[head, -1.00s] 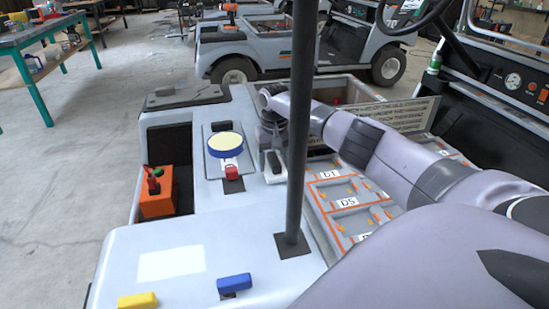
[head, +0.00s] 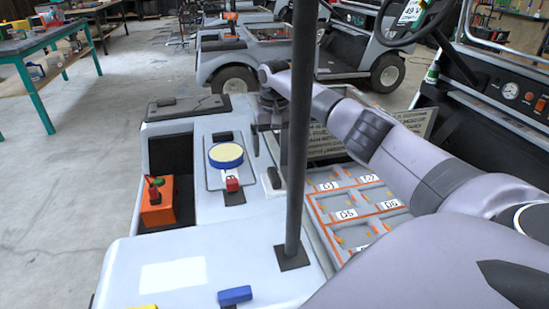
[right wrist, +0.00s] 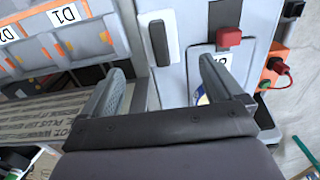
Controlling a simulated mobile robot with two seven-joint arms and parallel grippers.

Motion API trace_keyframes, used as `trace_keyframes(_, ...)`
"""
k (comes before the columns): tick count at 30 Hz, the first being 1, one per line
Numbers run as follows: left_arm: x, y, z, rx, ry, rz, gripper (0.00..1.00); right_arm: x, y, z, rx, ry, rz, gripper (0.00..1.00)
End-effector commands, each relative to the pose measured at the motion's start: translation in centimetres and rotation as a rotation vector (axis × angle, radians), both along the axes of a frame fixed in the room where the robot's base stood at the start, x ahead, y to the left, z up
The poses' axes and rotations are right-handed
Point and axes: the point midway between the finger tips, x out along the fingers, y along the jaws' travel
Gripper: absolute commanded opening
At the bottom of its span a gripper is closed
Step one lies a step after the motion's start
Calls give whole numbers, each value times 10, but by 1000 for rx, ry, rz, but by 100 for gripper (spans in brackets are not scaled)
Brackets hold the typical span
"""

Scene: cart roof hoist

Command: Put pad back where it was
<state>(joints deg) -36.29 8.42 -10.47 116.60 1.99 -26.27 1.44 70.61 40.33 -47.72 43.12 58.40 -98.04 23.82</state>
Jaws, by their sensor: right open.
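A round pad with a pale yellow top and blue rim (head: 226,156) sits on a grey plate on the cart roof's left part. In the right wrist view a sliver of the pad (right wrist: 202,98) shows, mostly hidden behind a finger. My right gripper (head: 268,138) is raised just right of the pad, apart from it. In the right wrist view its two fingers (right wrist: 162,75) are spread with nothing between them. My left gripper is out of view.
A red knob (head: 232,184) stands in front of the pad. A dark bar on a white plate (head: 274,179) lies to its right. A dark post (head: 293,200) rises nearby. An orange box (head: 157,205) sits in a recess at left. Labelled compartments (head: 345,215) lie right of the post.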

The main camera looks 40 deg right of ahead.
Motion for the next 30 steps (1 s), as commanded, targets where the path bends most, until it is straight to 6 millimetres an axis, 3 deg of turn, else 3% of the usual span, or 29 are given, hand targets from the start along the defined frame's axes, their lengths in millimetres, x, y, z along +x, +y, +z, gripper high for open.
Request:
trace_keyframes(3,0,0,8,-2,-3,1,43,0,0,22,0,-2,0,94)
trace_keyframes(9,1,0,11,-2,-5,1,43,0,0,38,0,-1,0,94)
trace_keyframes(30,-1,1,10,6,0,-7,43,0,0,38,0,0,0,94)
